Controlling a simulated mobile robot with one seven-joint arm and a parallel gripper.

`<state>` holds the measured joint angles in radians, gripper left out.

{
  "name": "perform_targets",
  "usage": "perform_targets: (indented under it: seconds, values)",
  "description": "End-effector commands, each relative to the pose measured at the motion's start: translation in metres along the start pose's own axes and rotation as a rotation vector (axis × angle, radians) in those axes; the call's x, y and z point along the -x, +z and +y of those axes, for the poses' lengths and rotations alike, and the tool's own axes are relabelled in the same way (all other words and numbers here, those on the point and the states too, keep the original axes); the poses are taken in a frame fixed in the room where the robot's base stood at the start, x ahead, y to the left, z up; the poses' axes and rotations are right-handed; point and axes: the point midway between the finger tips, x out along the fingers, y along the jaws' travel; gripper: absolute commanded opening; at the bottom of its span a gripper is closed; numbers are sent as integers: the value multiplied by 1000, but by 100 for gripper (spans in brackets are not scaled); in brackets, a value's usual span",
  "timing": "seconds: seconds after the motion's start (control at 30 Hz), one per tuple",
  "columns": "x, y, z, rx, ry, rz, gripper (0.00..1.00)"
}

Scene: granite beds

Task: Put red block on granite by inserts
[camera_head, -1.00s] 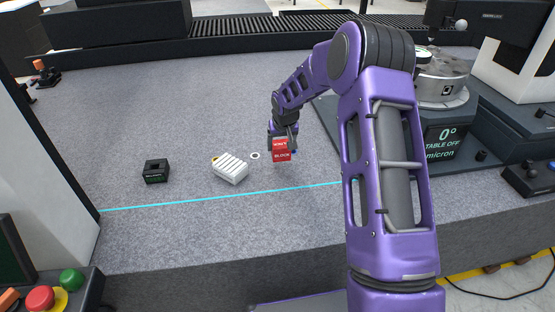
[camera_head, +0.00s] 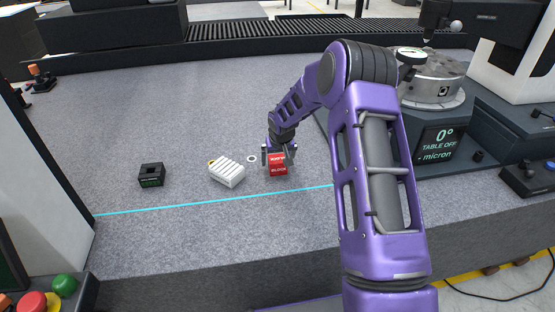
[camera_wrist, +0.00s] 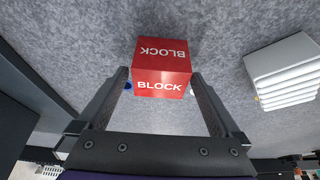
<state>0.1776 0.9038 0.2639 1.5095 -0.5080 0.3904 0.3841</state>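The red block (camera_head: 278,165), marked BLOCK in white, sits on the grey granite surface (camera_head: 200,110), right of the white ribbed inserts (camera_head: 227,172). My gripper (camera_head: 278,153) is open around the block, one finger on each side. In the wrist view my gripper (camera_wrist: 160,82) has its fingers spread, with small gaps beside the red block (camera_wrist: 162,66). The inserts also show at the right of the wrist view (camera_wrist: 284,72), apart from the block. The block's underside is hidden.
A black slotted block (camera_head: 151,175) stands left of the inserts. A small white ring (camera_head: 252,159) lies behind them. A cyan line (camera_head: 200,203) runs along the front of the granite. A round turntable (camera_head: 430,80) stands at the right. The granite behind is clear.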

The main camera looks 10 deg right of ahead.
Motion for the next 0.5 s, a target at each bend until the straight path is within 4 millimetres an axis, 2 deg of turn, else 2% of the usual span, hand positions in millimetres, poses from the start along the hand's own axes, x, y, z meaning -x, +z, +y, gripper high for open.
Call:
perform_targets:
  seconds: [0.27,0.37,0.5]
  values:
    - [6,-2,0,0,0,1,100]
    - [21,-3,0,0,0,2,100]
    - [52,-3,0,0,0,4,100]
